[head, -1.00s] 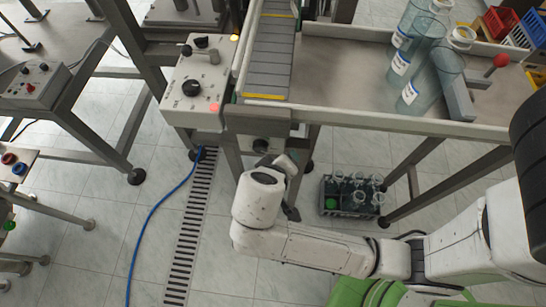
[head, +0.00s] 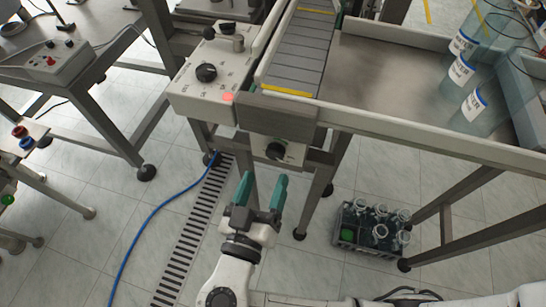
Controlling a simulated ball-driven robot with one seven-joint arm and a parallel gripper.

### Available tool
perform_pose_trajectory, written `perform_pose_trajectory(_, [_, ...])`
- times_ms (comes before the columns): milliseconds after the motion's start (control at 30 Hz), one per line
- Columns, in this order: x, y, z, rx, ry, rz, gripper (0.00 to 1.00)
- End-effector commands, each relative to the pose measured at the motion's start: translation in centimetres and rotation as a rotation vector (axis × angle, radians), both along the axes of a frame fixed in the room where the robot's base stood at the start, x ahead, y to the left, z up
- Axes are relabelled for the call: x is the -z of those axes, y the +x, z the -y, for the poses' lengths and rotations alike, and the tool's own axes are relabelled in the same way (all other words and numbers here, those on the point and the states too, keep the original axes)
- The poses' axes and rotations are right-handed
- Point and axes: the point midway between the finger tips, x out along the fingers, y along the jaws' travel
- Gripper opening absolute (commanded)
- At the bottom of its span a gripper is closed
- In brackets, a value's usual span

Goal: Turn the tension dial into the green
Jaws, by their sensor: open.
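A black dial (head: 276,150) with a pale pointer sits on the front of the bracket below the conveyor's near end. No label or green zone can be made out on it; it looks like the tension dial. My gripper (head: 263,184) has two teal fingers, spread apart with nothing between them. It is below and slightly left of the dial in the picture, pointing up toward it and apart from it. Another black knob (head: 206,72) is on top of the white control box (head: 182,88), left of the conveyor.
The grey conveyor belt (head: 296,50) runs beside a steel table (head: 385,82) with clear cylinders (head: 470,100) at right. A crate of bottles (head: 372,241) stands on the floor. A blue hose (head: 150,219) lies left of a floor drain. A table leg (head: 322,192) stands right of my gripper.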

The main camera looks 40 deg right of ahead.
Motion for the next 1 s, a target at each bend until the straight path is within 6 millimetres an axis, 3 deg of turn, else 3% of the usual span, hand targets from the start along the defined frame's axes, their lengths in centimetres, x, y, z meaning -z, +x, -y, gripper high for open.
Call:
perform_pose_trajectory(333, [-0.1, 3.0, 4.1, 0.001, 0.0, 0.0, 0.67])
perform_pose_trajectory(733, [0.0, 3.4, 4.8, -0.001, 0.0, -0.002, 0.67])
perform_pose_trajectory(1000, [0.0, 3.4, 4.8, -0.001, 0.0, -0.002, 0.43])
